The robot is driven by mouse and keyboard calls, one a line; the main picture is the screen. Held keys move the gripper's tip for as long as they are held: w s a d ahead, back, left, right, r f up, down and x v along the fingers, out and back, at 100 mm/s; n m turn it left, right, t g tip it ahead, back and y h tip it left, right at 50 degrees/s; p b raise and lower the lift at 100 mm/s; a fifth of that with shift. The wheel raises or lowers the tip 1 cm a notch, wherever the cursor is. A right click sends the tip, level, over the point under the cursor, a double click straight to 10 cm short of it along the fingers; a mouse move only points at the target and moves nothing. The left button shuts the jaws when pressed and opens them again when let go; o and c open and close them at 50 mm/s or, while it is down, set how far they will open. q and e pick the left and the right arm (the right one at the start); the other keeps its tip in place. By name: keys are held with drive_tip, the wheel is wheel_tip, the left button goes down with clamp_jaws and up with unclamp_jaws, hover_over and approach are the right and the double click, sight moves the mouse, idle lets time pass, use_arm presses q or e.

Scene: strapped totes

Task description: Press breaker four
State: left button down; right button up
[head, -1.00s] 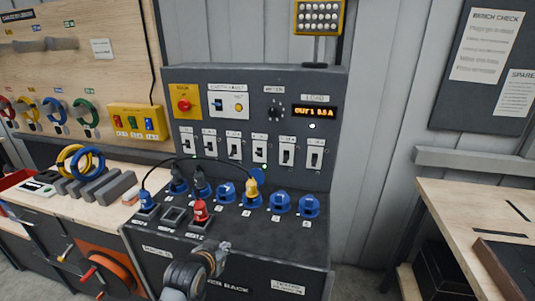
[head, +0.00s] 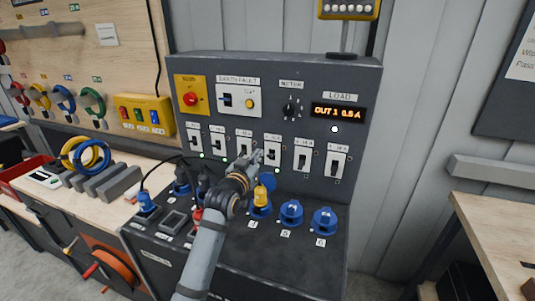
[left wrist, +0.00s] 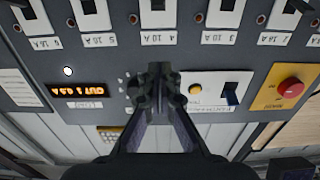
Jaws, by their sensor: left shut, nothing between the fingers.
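The row of white breakers is on the upright face of the dark grey panel. Breaker four (head: 272,150) is the fourth from the left, with a dark lever. My left gripper (head: 256,157) is shut and empty, its tip just left of and slightly below breaker four; I cannot tell whether it touches the panel. In the left wrist view, which is upside down, the shut fingers (left wrist: 154,85) point at the panel, and breaker four's label (left wrist: 158,37) shows above them. My right gripper is not in view.
Blue sockets (head: 291,212) and a yellow plug (head: 261,196) sit on the sloped shelf under the breakers. A red emergency button (head: 190,99) and a lit load display (head: 338,112) are higher up. A black cable arches over the shelf at left.

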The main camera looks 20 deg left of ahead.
use_arm(q)
drive_tip(key=p, duration=0.3)
hover_over(270, 155)
drive_tip(key=shift+s+a, duration=0.25)
drive_tip(key=shift+s, duration=0.15)
wheel_tip(270, 155, down, 2)
drive_tip(key=shift+s+f, duration=0.1)
drive_tip(key=shift+f, duration=0.15)
drive_tip(key=shift+s+f+p, duration=0.45)
drive_tip(key=shift+f, duration=0.35)
drive_tip(key=shift+w, duration=0.1)
